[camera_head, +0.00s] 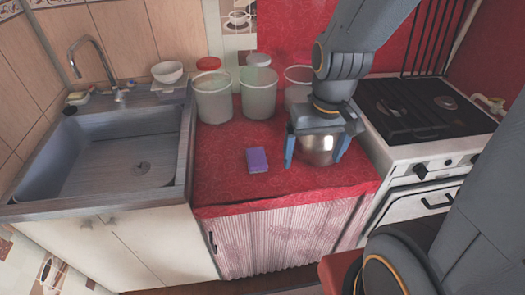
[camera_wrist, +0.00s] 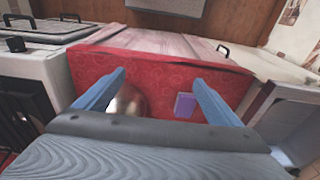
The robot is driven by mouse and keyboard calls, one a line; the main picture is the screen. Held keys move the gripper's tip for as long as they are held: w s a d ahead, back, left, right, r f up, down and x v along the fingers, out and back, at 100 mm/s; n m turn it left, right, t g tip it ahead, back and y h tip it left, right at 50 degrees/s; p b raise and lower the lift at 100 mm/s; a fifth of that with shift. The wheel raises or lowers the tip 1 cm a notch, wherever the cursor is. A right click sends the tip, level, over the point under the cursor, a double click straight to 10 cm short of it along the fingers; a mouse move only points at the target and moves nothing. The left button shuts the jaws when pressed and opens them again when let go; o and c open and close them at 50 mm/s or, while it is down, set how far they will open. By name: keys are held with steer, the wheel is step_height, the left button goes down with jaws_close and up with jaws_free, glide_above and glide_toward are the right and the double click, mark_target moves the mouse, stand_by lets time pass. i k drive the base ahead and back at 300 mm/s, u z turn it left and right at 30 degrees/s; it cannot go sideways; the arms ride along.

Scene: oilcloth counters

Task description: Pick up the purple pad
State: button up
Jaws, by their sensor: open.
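The purple pad (camera_head: 257,160) lies flat on the red oilcloth counter (camera_head: 225,180), left of my gripper in the head view. My gripper (camera_head: 314,160) is open, with its blue fingers spread near a shiny metal pot (camera_head: 318,148) on the counter. In the wrist view the purple pad (camera_wrist: 185,105) shows beside the right finger, and the metal pot (camera_wrist: 127,101) shows beside the left finger. My gripper (camera_wrist: 160,85) holds nothing that I can see. Part of the pot is hidden behind my gripper.
Several clear canisters (camera_head: 258,92) stand at the counter's back. A sink (camera_head: 120,150) is at left with a white bowl (camera_head: 168,72) on its rim. A white stove (camera_head: 425,120) is at right. The counter's front left is clear.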

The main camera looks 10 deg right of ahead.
mark_target(257, 159)
steer(key=u, duration=0.55)
steer(key=k, duration=1.3)
steer(key=u, duration=0.8)
steer(key=i, duration=1.5)
steer(key=z, duration=0.65)
steer(key=i, duration=0.3)
steer(key=z, duration=0.2)
